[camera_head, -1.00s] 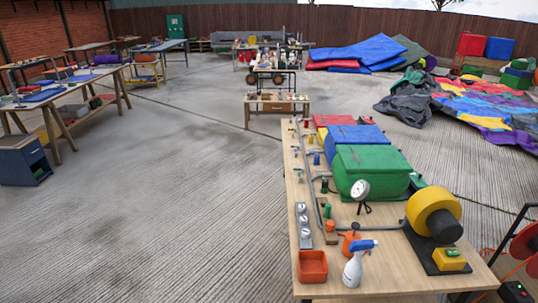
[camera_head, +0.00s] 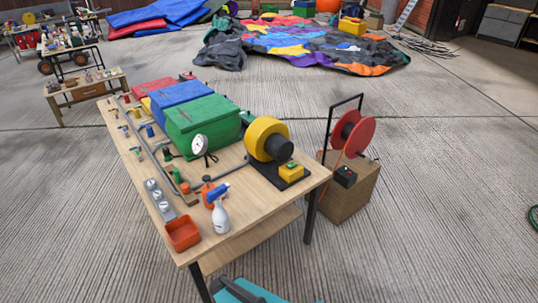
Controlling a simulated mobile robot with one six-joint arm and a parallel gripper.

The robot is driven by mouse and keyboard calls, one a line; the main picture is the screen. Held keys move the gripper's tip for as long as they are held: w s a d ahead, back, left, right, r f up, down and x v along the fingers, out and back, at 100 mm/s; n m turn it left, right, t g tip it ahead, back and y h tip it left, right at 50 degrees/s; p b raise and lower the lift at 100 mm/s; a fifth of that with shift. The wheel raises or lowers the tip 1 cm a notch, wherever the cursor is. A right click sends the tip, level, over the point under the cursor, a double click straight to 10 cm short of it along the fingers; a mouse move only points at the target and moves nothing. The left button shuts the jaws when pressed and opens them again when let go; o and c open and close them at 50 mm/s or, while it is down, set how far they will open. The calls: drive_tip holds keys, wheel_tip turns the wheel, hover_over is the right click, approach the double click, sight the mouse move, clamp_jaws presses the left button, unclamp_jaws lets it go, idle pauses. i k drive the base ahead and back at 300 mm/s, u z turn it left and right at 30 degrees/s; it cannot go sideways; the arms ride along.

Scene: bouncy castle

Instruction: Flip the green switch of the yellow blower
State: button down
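The yellow blower (camera_head: 266,139) stands at the near right corner of the wooden table (camera_head: 150,190). It is a round yellow housing with a dark motor, on a black base plate. A small yellow box (camera_head: 291,173) sits on the front of the plate. A small green spot on its top looks like the green switch (camera_head: 292,165). Its position is too small to tell. Only a teal and dark part of my own body shows at the bottom edge. My gripper is not in view.
A green box (camera_head: 203,127), a gauge (camera_head: 199,145), a spray bottle (camera_head: 220,216) and an orange bin (camera_head: 183,234) share the table. A red cable reel (camera_head: 354,134) stands on a wooden crate (camera_head: 345,195) to the right. The concrete floor in front is clear.

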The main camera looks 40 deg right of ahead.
sight(290, 166)
drive_tip(key=z, duration=0.3)
drive_tip(key=k, duration=0.1)
drive_tip(key=u, duration=1.75)
drive_tip(key=k, duration=0.95)
drive_tip(key=z, duration=0.55)
drive_tip(key=i, duration=0.5)
drive_tip(key=u, duration=0.15)
